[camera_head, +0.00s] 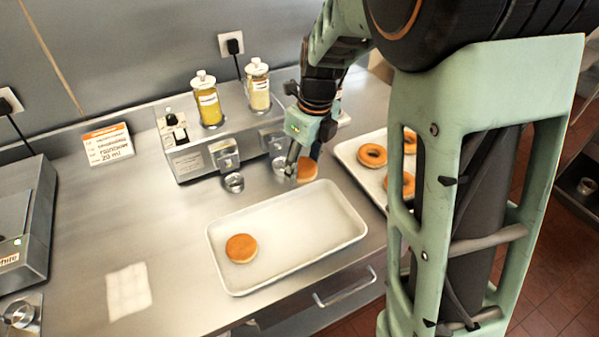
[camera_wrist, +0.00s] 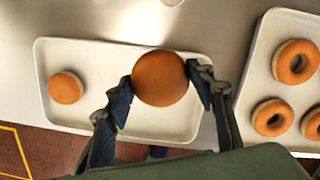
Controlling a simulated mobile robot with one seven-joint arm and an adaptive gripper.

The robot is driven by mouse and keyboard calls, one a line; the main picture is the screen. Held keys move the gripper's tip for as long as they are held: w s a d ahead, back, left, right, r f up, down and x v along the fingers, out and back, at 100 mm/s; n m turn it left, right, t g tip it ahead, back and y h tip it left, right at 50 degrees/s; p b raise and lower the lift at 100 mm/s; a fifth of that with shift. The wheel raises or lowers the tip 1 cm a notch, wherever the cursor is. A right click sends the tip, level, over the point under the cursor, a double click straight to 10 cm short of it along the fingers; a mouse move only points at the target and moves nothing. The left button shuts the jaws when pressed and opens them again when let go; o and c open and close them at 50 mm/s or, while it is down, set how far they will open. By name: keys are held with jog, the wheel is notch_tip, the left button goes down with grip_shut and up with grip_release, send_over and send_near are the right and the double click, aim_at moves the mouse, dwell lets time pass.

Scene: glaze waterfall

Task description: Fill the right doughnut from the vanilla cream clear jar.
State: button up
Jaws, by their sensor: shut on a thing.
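My gripper (camera_head: 298,163) is shut on a round golden doughnut (camera_head: 308,172), held above the counter beside the right side of the dispenser. In the wrist view, my gripper (camera_wrist: 161,84) has a finger on each side of this doughnut (camera_wrist: 160,77). A second filled-type doughnut (camera_head: 241,248) lies at the left of the white tray (camera_head: 305,228); it also shows in the wrist view (camera_wrist: 65,87). Two clear jars stand on the dispenser (camera_head: 192,160): a yellow one (camera_head: 209,103) on the left and a pale cream one (camera_head: 258,88) on the right. Their labels are too small to read.
A second tray (camera_head: 350,151) with ring doughnuts (camera_head: 372,155) lies to the right, partly hidden by my arm. A sign (camera_head: 108,145) stands at the left.

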jog(key=shift+w+a+f, duration=0.15)
jog(key=shift+w, duration=0.2)
jog(key=shift+w+a+f+b, duration=0.25)
jog(key=shift+w+a+f, duration=0.3)
jog(key=shift+w, duration=0.5)
jog(key=shift+w+a+f+b, duration=0.2)
jog(key=shift+w+a+f, duration=0.15)
jog(key=shift+w+f, duration=0.5)
jog(key=shift+w+a+f+b, duration=0.25)
jog(key=shift+w+a+f, duration=0.2)
jog(key=shift+w, duration=0.75)
jog(key=shift+p, duration=0.5)
jog(key=shift+w+a+r+p, duration=0.1)
jog(key=shift+w+a+p, duration=0.2)
jog(key=shift+w, duration=0.35)
jog(key=shift+w+a+f+p, duration=0.1)
jog(key=shift+w+a+p, duration=0.1)
jog(key=shift+w+p, duration=0.3)
jog(key=shift+w+a+r+p, duration=0.15)
jog(key=shift+w+a, duration=0.1)
jog(key=shift+w, duration=0.5)
jog(key=shift+s+d, duration=0.1)
jog(key=shift+s, duration=0.2)
dwell(0.9)
jog(key=shift+s+d, duration=0.2)
jog(key=shift+s, duration=0.25)
dwell(0.5)
